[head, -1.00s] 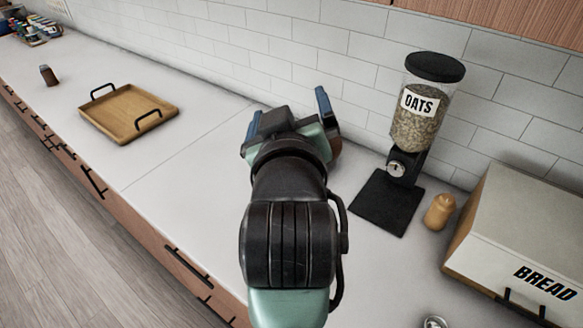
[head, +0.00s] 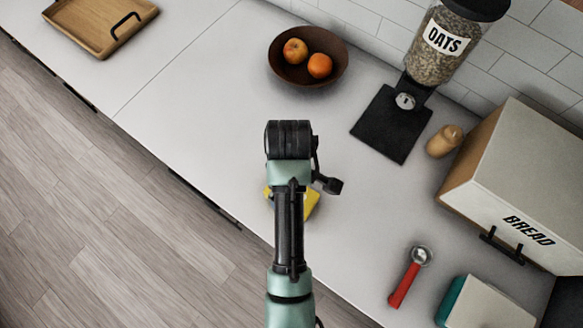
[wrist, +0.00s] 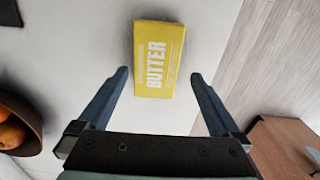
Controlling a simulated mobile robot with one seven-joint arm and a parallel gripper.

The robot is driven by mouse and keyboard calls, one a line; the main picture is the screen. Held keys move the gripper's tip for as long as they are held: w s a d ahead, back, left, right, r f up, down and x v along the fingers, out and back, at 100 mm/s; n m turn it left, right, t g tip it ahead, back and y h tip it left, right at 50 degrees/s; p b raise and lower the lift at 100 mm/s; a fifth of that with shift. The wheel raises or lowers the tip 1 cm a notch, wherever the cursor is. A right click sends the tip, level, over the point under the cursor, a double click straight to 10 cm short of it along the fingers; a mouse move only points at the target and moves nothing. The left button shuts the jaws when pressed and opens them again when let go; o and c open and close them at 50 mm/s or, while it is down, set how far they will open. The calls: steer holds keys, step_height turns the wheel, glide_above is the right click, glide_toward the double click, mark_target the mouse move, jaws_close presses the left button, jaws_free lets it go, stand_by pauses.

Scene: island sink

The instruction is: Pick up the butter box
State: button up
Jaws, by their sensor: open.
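The butter box (wrist: 158,58) is yellow with white "BUTTER" lettering. It lies on the white counter near its front edge. In the head view, only yellow parts of the butter box (head: 312,202) show on either side of my arm, which hides the rest. My gripper (wrist: 159,75) is open and empty in the wrist view. Its two blue fingers are apart, and the box's near end appears between the fingertips. The gap between the fingertips and the box is hard to tell.
A brown fruit bowl (head: 276,66) stands at the back. A red-handled scoop (head: 404,283) lies at front right. A wooden tray (head: 85,22) is far left. Counter left of my arm is clear.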

steer(key=shift+w+d+f+p, duration=0.1)
steer(key=shift+f+p, duration=0.25)
steer(key=shift+f, duration=1.2)
steer(key=shift+w+d+f+p, duration=0.1)
steer(key=shift+f+p, duration=0.2)
steer(key=shift+f, duration=1.25)
steer(key=c, duration=1.5)
